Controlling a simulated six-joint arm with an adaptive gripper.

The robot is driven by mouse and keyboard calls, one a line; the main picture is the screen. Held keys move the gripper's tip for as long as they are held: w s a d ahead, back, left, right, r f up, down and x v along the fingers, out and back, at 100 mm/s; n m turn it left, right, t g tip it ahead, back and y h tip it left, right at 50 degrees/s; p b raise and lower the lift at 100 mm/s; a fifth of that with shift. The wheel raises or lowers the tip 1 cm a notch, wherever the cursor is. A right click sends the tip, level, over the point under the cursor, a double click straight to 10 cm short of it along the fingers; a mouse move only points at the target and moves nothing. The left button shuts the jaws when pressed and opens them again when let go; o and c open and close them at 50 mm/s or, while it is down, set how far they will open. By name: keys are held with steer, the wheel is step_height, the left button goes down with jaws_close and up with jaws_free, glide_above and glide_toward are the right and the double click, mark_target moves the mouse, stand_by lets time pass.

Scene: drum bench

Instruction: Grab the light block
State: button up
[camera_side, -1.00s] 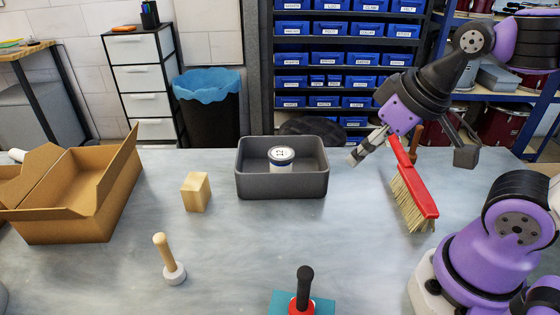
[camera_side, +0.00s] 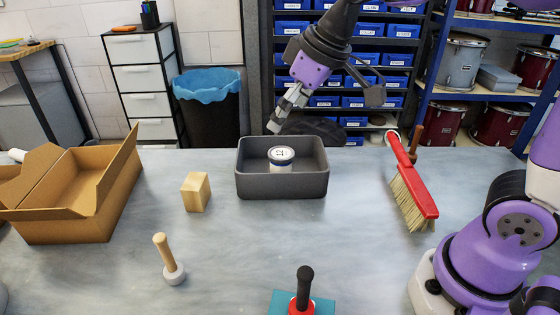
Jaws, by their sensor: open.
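The light block (camera_side: 196,192) is a pale wooden block standing on the grey bench, left of the dark grey bin. My gripper (camera_side: 322,112) is open and empty. In the picture it is above the dark grey bin, up and to the right of the block and well apart from it. One finger shows at the left and the other at the right. Nothing hides the block.
The dark grey bin (camera_side: 282,187) holds a white-lidded jar (camera_side: 281,162). An open cardboard box (camera_side: 75,222) sits at left. A wooden-handled mallet (camera_side: 165,258), a black-handled tool (camera_side: 304,285) and a red brush (camera_side: 412,190) lie around. Bench between block and mallet is clear.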

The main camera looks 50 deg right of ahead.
steer(key=w+a+f+n+y, duration=0.1)
steer(key=w+a+f+n, duration=0.3)
steer(key=w, duration=0.6)
steer(key=g, duration=0.1)
glide_toward(196, 181)
steer(key=shift+y, duration=0.3)
steer(key=x, duration=0.3)
steer(key=w+x, duration=0.1)
steer(key=x, duration=0.1)
steer(key=shift+d+r, duration=0.1)
steer(key=shift+d, duration=0.2)
steer(key=x, duration=0.4)
steer(key=s+x, duration=0.1)
steer(key=x, duration=0.1)
steer(key=c, duration=1.1)
